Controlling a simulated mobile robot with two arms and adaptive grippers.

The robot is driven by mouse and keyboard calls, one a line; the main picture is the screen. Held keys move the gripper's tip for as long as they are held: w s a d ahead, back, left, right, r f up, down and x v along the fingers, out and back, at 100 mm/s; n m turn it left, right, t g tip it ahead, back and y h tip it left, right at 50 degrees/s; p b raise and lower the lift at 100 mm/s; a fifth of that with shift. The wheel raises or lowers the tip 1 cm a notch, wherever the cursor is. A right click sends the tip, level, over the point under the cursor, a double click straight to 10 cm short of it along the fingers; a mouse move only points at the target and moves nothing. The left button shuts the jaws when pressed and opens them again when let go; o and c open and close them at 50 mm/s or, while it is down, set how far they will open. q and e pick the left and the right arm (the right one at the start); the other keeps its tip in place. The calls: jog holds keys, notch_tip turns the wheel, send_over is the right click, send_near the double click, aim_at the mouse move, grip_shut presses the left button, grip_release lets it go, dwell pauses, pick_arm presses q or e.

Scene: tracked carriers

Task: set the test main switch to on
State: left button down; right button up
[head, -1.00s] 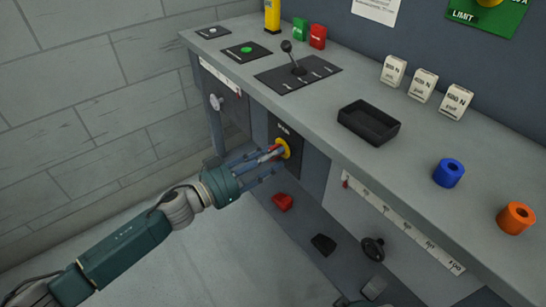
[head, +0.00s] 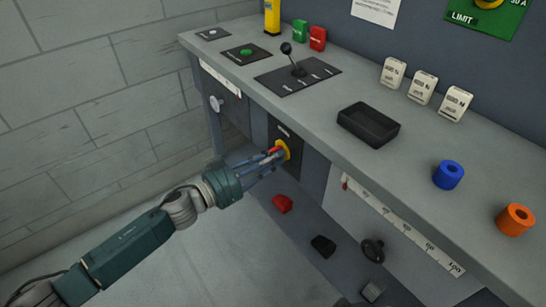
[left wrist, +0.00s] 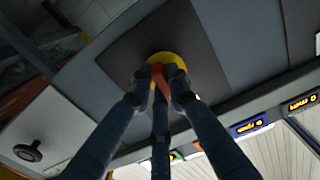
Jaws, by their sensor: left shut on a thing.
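The main switch is a red handle (left wrist: 160,80) on a yellow disc (head: 283,149), set in a dark panel (head: 281,129) on the bench front. Its label is too small to read. My left gripper (head: 272,154) reaches in from the left with its fingers shut on the red handle. In the left wrist view the fingertips (left wrist: 162,82) press around the handle, with the yellow disc (left wrist: 166,59) right behind it. The fingers hide much of the handle, so I cannot tell its setting. My right gripper is not in view.
The bench top (head: 330,95) overhangs the switch. A black knob (head: 372,250) sits low on the right. Open floor lies left.

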pick_arm(q)
jog(key=m+p, duration=0.1)
jog(key=m, duration=0.1)
jog(key=shift+w+m, duration=0.1)
jog(key=shift+m, duration=1.2)
jog(key=m, duration=0.2)
jog(key=shift+w+a+f+m+p, duration=0.1)
jog(key=shift+m+p, duration=0.25)
jog(key=shift+m, duration=0.05)
jog(key=m, duration=0.2)
jog(key=shift+m, duration=0.3)
jog(key=m, duration=0.2)
jog(key=shift+w+a+m, duration=0.1)
jog(key=shift+m, duration=0.3)
jog(key=shift+m+b, duration=0.4)
jog(key=shift+m, duration=1.7)
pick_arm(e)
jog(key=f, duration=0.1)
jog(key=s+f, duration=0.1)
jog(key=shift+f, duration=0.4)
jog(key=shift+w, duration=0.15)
